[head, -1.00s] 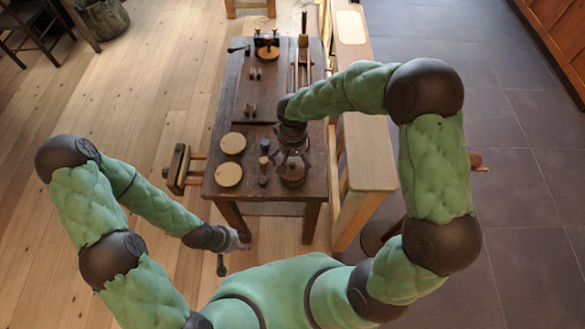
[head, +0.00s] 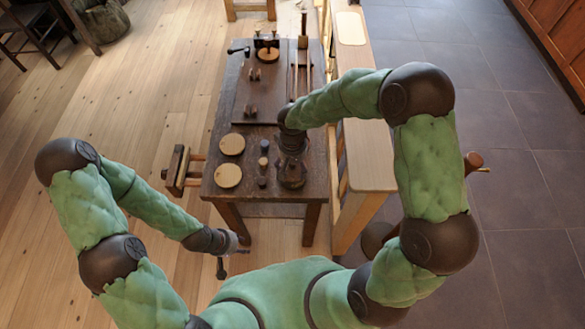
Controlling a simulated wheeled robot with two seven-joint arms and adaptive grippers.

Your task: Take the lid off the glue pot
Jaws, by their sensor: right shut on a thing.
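The dark brown glue pot (head: 291,181) stands near the front right of the workbench (head: 236,189). My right gripper (head: 292,158) points down right over the pot and is shut on its lid. The gripper and wrist hide the lid and most of the pot's top, so I cannot tell whether the lid sits on the rim or is raised. My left gripper (head: 234,258) hangs low in front of the bench, apart from everything, with its fingers spread and empty.
Two round pale discs (head: 232,144) lie at the bench's left, with small dark and pale turned pieces (head: 263,162) between them and the pot. A vise (head: 177,170) juts out left. A pale wooden bench (head: 368,155) stands close on the right.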

